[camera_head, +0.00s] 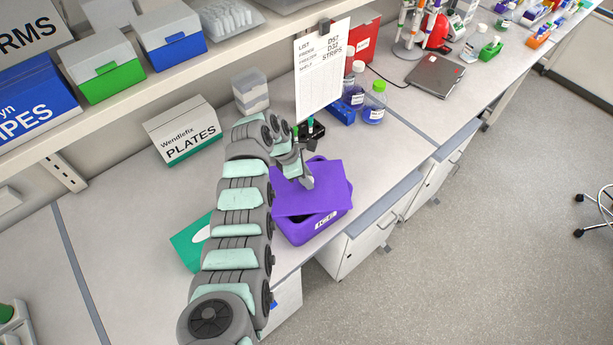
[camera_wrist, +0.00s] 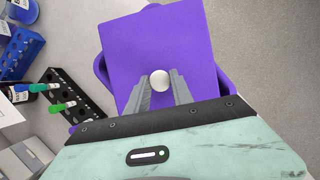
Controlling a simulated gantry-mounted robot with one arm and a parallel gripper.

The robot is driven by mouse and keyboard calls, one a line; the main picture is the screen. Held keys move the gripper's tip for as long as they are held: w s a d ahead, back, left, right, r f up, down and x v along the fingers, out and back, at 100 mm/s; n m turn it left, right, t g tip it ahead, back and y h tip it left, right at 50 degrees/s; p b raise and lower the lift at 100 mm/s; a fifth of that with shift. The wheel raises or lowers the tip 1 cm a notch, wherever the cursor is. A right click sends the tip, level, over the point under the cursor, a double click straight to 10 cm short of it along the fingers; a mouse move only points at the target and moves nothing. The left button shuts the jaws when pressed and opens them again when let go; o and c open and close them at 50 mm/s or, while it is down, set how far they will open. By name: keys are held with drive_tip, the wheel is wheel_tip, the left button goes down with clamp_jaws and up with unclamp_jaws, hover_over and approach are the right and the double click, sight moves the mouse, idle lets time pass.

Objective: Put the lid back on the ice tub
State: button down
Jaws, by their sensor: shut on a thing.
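The purple ice tub (camera_head: 309,226) stands near the front edge of the bench, with a white label on its front wall. Its flat purple lid (camera_head: 325,188) is over the tub, turned askew to it, so dark gaps show at the tub's front. In the wrist view the lid (camera_wrist: 160,42) covers most of the tub, and the tub's rim (camera_wrist: 101,72) shows at the left and right. My gripper (camera_wrist: 160,88) is shut on the lid's white round knob (camera_wrist: 160,80). I cannot tell whether the lid touches the rim.
A black tube rack (camera_wrist: 75,97) with green-capped tubes stands close left of the tub in the wrist view, near a blue rack (camera_wrist: 22,50). In the head view, capped bottles (camera_head: 373,103) stand behind, a hanging list (camera_head: 321,70) is above, and a green box (camera_head: 190,243) lies left of my arm.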

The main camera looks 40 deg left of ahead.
drive_tip(key=c, duration=0.6)
unclamp_jaws()
drive_tip(key=shift+o, duration=0.2)
drive_tip(key=shift+r+p, duration=1.2)
drive_tip(key=shift+r, duration=2.3)
drive_tip(key=shift+c, duration=0.4)
clamp_jaws()
